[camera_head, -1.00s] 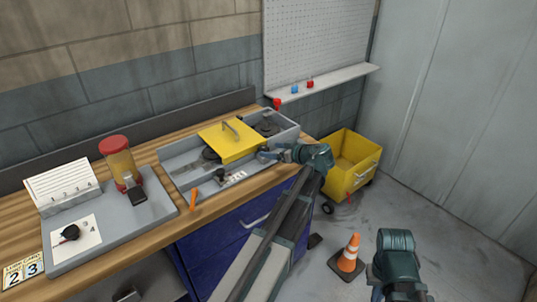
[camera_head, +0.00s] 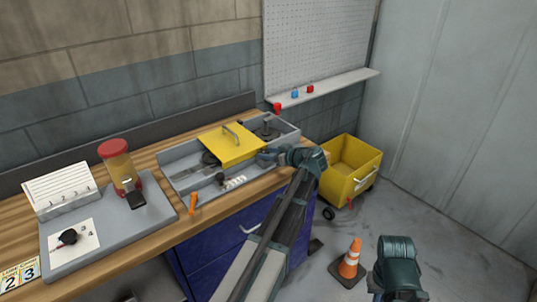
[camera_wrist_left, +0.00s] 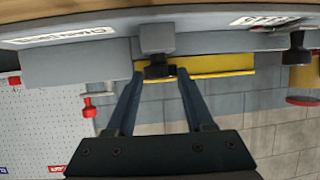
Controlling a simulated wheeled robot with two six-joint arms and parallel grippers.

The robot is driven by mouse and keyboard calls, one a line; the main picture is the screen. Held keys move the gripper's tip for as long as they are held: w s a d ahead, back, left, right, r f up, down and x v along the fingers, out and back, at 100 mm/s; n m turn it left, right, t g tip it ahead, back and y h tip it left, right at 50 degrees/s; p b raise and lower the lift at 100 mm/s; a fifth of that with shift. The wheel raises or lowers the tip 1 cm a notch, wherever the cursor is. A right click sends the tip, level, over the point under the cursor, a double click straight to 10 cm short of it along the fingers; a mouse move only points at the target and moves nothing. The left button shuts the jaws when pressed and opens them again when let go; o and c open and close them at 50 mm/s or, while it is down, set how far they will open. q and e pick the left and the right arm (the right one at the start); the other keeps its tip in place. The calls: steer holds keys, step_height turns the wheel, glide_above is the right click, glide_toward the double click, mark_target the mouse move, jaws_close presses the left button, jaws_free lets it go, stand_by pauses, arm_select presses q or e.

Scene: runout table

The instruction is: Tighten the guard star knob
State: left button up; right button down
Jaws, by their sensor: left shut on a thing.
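The yellow guard (camera_head: 232,146), a flat cover with a grey handle on top, sits over the grey runout tray (camera_head: 290,146) on the bench. In the left wrist view, the black star knob (camera_wrist_left: 160,71) is under a grey block, beside the guard's yellow edge (camera_wrist_left: 222,66). My left gripper (camera_head: 264,157) is at the right front edge of the guard. In the left wrist view my left gripper (camera_wrist_left: 159,76) is shut on the knob, one finger on each side. In the head view the gripper hides the knob. Only my right arm's wrist shows at lower right; its fingers are out of view.
A grey tray with a red-capped jar (camera_head: 117,166) and a white card rack (camera_head: 62,192) is at left. An orange clip (camera_head: 193,204) is on the bench front. A yellow cart (camera_head: 352,172) and traffic cone (camera_head: 349,262) stand on the floor at right.

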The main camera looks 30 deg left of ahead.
arm_select(q)
jaws_close()
steer(key=shift+s+m+t+h, duration=0.3)
steer(key=shift+s+m+t, duration=0.2)
steer(key=shift+t, duration=0.1)
steer(key=m+t, duration=0.1)
steer(key=m+t+h, duration=0.1)
steer(key=shift+s+a+m+t+h, duration=0.1)
steer(key=shift+a+m+t+h, duration=0.15)
steer(key=shift+m+t+h, duration=0.35)
steer(key=shift+m+t, duration=0.2)
steer(key=o, duration=1.1)
jaws_free()
